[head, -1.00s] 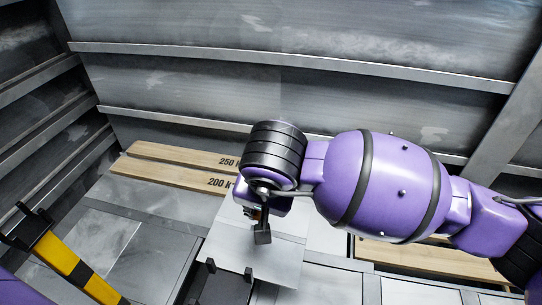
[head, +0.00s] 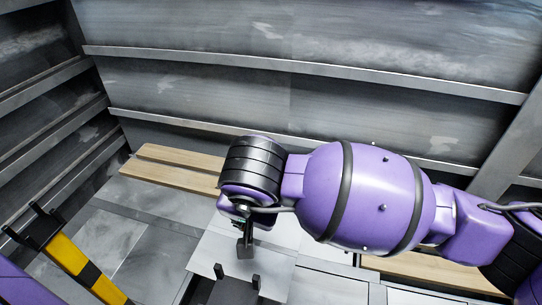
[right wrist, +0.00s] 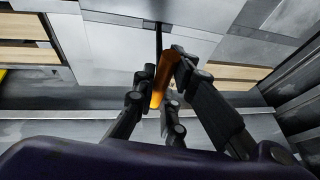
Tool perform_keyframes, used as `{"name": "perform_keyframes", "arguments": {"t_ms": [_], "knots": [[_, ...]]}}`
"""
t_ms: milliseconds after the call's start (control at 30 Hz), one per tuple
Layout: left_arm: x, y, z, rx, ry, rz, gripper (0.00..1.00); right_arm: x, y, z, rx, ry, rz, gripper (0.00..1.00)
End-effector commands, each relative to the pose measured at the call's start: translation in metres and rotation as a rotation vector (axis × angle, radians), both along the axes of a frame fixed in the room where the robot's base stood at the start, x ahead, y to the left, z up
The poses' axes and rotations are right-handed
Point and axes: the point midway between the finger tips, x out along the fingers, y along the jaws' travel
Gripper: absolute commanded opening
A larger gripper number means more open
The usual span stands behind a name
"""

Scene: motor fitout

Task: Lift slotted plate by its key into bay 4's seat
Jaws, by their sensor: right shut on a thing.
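My right gripper (right wrist: 160,95) is shut on the orange handle (right wrist: 162,78) of the key in the right wrist view. The key's dark shaft (head: 246,247) points down from the gripper to the pale plate (head: 215,252) in the head view. The shaft also shows in the right wrist view (right wrist: 158,40). The plate's slot and the key's lower end cannot be made out, nor how high the plate is. The arm hides part of the plate's far side. No left gripper shows.
A black two-pronged post (head: 235,290) stands at the plate's near edge. A yellow-and-black bar (head: 80,268) with black prongs is at lower left. Wooden planks (head: 175,168) lie at the back, below a ribbed metal wall (head: 300,85). Grey floor panels left of the plate are clear.

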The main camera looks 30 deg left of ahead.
Motion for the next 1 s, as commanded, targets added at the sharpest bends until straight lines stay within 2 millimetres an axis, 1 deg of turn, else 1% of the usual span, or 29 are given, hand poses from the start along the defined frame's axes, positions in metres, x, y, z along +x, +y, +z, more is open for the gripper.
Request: {"name": "perform_keyframes", "arguments": {"t_ms": [367, 1000], "knots": [[0.004, -0.001, 0.001, -0.002, -0.008, -0.002, 0.36, -0.01, 0.011, 0.002, 0.003, -0.002, 0.002, 0.0], [0.002, 0.0, 0.002, -0.001, -0.004, -0.001, 0.36, -0.027, 0.027, 0.002, 0.002, -0.003, 0.001, 0.0]]}}
